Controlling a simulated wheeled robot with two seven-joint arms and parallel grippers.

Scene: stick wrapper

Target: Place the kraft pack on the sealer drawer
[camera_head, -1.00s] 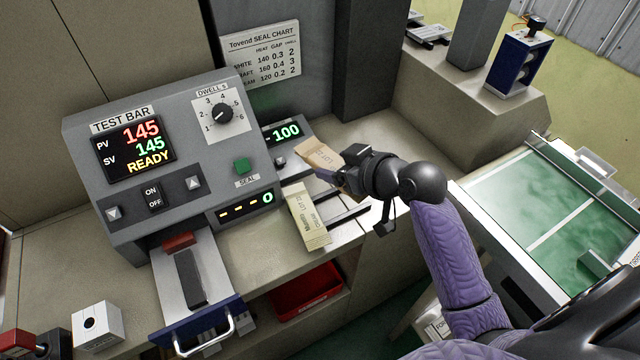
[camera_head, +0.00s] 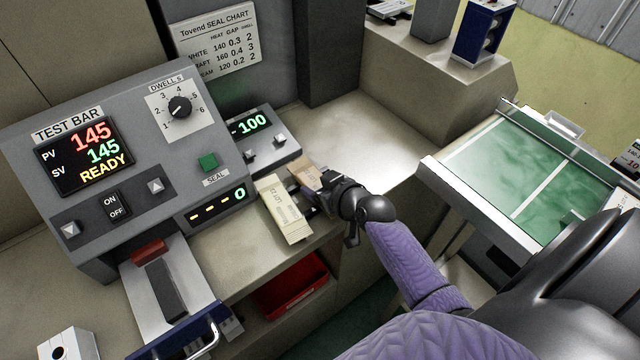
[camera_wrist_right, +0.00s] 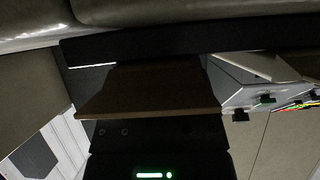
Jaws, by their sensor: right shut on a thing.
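The brown kraft pack (camera_head: 305,172) is in the jaws of my right gripper (camera_head: 325,189) in the head view. Much of it is hidden by the gripper. The wrist view shows the brown pack (camera_wrist_right: 150,92) across the jaws. My right gripper is shut on it, just right of the cream pack (camera_head: 284,210). I cannot tell whether the kraft pack touches anything below. The sealer drawer (camera_head: 141,299), with a dark pad and a blue front, is pulled out at the lower left, well away from the gripper. My left gripper is not in view.
The sealer (camera_head: 130,140) reads 145 and READY. A scale display (camera_head: 250,124) stands behind the packs. A red bin (camera_head: 290,287) sits below the counter. A green-topped table (camera_head: 535,170) stands at right. The counter behind the gripper (camera_head: 350,125) is clear.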

